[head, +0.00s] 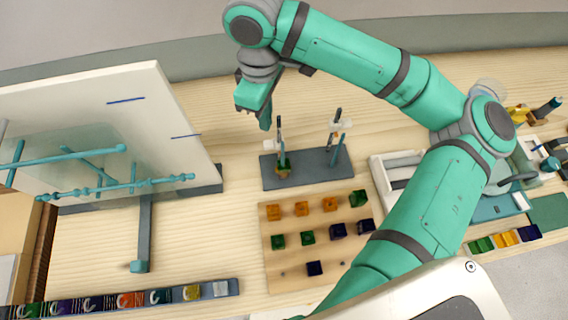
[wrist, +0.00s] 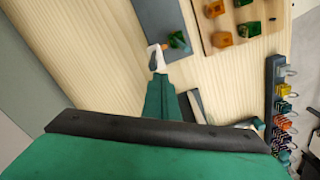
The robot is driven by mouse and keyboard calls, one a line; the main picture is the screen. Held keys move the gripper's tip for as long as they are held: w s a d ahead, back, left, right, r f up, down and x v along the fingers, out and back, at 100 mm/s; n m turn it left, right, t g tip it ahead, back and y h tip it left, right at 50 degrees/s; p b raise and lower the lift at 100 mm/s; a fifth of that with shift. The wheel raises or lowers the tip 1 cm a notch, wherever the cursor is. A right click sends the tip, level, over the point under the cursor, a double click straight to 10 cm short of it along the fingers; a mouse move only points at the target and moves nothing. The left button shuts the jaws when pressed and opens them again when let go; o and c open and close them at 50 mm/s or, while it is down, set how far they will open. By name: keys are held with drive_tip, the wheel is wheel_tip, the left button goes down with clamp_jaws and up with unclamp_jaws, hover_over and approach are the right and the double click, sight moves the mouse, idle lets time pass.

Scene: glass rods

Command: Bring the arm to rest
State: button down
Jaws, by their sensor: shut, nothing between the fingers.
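My green arm arches over the right and middle of the bench in the head view. My gripper (head: 265,122) points down, shut and empty, just behind the left end of a dark grey stand (head: 308,180). In the wrist view my gripper (wrist: 159,80) shows as a narrow green wedge with its fingers together. A white piece and a small green cube show just past its tip there. I cannot tell how far the tip is from the stand's left upright.
A white panel (head: 110,85) with teal glass rods (head: 95,163) stands at the left. A wooden board (head: 290,258) with orange, green and dark cubes lies in front of the stand. A strip of coloured pieces (head: 130,299) lies front left. Bare bench lies between panel and board.

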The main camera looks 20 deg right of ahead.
drive_tip(key=shift+r, duration=0.65)
drive_tip(key=shift+w, duration=0.1)
